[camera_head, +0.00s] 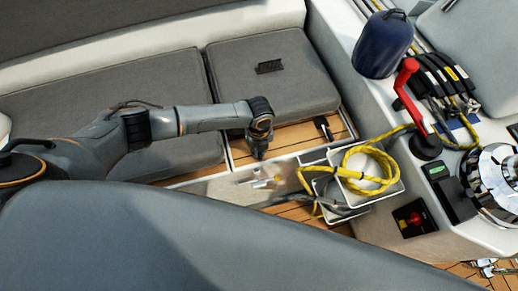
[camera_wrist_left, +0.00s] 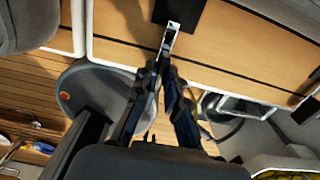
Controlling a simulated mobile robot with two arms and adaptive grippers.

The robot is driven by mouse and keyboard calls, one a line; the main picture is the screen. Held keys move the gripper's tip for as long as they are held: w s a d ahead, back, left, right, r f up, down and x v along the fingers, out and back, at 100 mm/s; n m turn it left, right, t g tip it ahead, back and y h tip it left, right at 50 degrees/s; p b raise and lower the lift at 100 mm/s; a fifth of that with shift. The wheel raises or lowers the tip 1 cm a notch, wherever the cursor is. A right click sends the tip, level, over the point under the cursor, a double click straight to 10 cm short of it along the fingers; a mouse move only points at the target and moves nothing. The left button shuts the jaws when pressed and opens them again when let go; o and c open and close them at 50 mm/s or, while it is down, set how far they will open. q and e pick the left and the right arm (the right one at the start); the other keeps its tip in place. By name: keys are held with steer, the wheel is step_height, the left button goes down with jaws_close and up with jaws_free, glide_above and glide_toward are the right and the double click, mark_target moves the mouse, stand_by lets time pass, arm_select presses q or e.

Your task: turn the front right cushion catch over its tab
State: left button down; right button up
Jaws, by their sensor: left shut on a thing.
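In the left wrist view, a silver cushion catch (camera_wrist_left: 168,40) hangs at the lower end of a black tab (camera_wrist_left: 182,11) on a wooden panel (camera_wrist_left: 130,22). My left gripper (camera_wrist_left: 167,63) is shut on the catch's lower end. In the head view, my left gripper (camera_head: 257,152) is low at the left part of the panel, in front of the grey seat cushion (camera_head: 290,92), and hides this catch. Another black catch with a pale end (camera_head: 323,128) lies farther right on the panel, apart from the gripper. My right gripper is not in view.
Open bins (camera_head: 345,205) with yellow rope (camera_head: 352,178) stand right of my left gripper. Beyond are a red winch handle (camera_head: 405,90), a blue fender (camera_head: 382,45) and a chrome winch (camera_head: 497,178). A large grey shape covers the lower left foreground.

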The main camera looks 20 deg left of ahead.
arm_select(q)
steer(key=c, duration=1.4)
jaws_free()
steer(key=shift+r, duration=0.15)
step_height(320, 180, up, 12)
